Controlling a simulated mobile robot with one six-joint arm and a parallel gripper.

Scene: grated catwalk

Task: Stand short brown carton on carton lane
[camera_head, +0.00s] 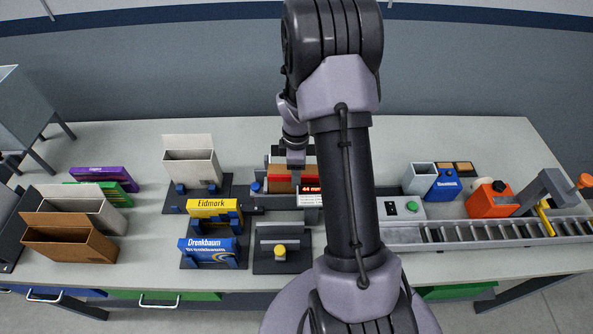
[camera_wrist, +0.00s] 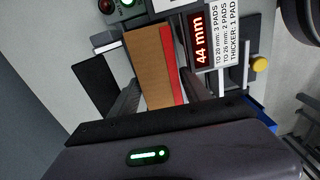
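A brown open-topped carton (camera_head: 68,243) stands at the front left of the bench, with a pale open carton (camera_head: 85,212) behind it. My gripper (camera_head: 296,186) is at the gauge with the red display (camera_head: 310,188), well right of the brown carton. In the wrist view, my gripper's fingers (camera_wrist: 160,90) lie on either side of a brown box with a red side (camera_wrist: 152,62). Contact between fingers and box is unclear. The display reads 44 mm (camera_wrist: 199,40). A roller conveyor (camera_head: 485,235) runs along the right; I cannot tell which surface is the carton lane.
A pale carton (camera_head: 192,165) stands in a black fixture left of the gauge. Yellow (camera_head: 213,208) and blue (camera_head: 207,246) boxes stand in holders in front of it. Purple (camera_head: 100,174) and green boxes lie at left. An orange container (camera_head: 488,200) stands by the conveyor. My arm hides the bench centre.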

